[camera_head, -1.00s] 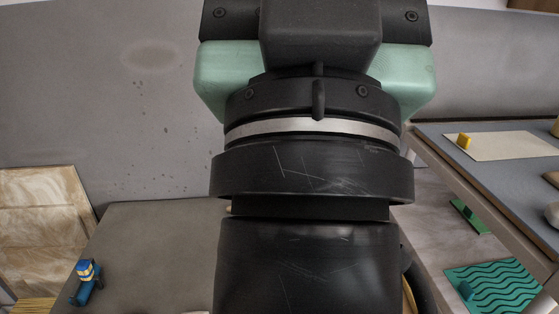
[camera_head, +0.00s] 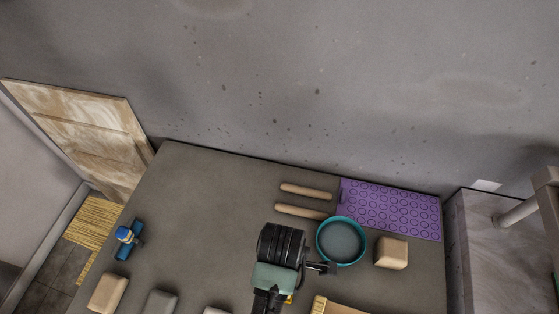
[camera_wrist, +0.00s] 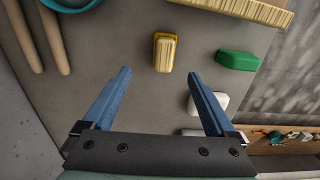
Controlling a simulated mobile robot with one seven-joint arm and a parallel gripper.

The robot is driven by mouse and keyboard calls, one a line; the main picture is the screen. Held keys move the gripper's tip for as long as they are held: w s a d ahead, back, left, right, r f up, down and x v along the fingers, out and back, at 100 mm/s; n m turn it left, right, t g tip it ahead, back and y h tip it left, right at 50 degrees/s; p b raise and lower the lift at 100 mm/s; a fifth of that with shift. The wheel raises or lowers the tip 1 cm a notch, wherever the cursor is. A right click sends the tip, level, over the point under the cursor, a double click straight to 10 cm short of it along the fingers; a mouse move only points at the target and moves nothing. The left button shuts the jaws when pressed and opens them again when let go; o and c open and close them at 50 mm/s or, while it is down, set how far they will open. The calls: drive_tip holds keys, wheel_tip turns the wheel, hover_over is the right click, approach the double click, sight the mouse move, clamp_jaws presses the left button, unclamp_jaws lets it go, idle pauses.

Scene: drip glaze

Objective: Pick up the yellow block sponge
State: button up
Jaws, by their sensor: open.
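The yellow block sponge (camera_wrist: 165,52) lies on the grey table in the wrist view, beyond my fingertips and roughly in line with the gap between them. In the head view, my gripper and wrist (camera_head: 275,272) are over the table, and a small bit of yellow (camera_head: 289,299) shows at its edge; the rest is hidden. My gripper (camera_wrist: 158,88) is open, its two blue fingers spread wide with nothing between them.
A green block (camera_wrist: 237,60) and white blocks lie right of the sponge; a bristled wooden brush (camera_wrist: 245,10) is beyond it. The head view shows a teal bowl (camera_head: 341,219), a tan block (camera_head: 391,253), two wooden rollers (camera_head: 303,211) and a purple mat (camera_head: 392,209).

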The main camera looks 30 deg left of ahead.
drive_tip(key=f, duration=0.6)
drive_tip(key=shift+s+d, duration=0.1)
drive_tip(key=shift+s, duration=0.25)
drive_tip(key=shift+s+f+p, duration=0.1)
drive_tip(key=shift+f+p, duration=0.2)
drive_tip(key=shift+f, duration=2.9)
drive_tip(key=c, duration=1.4)
drive_tip(key=shift+r, duration=0.15)
drive_tip(key=shift+c, duration=0.2)
wheel_tip(320, 180, up, 10)
drive_tip(key=shift+f, duration=0.1)
drive_tip(key=o, duration=0.8)
drive_tip(key=c, duration=0.6)
